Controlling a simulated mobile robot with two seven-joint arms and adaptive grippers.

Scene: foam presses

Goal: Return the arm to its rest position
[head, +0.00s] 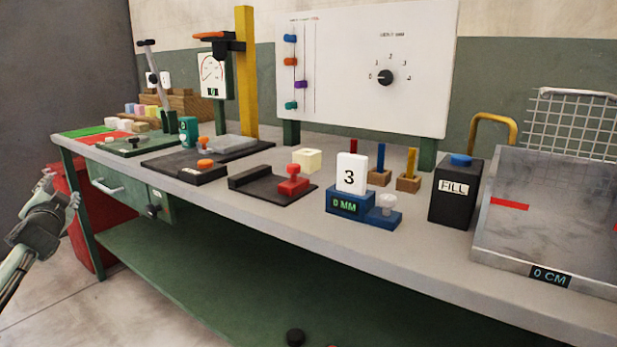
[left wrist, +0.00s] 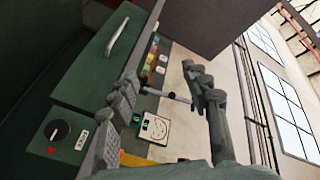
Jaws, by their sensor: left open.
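My left gripper (head: 60,190) is at the left edge of the head view, in front of the bench's left end and apart from it. Its arm comes in from the lower left. In the left wrist view the two fingers of the left gripper (left wrist: 163,85) stand apart with nothing held between them. My right gripper is in neither view.
The long grey-topped bench (head: 420,250) crosses the view. A green drawer (head: 120,190) and a red bin (head: 85,225) are near the left gripper.

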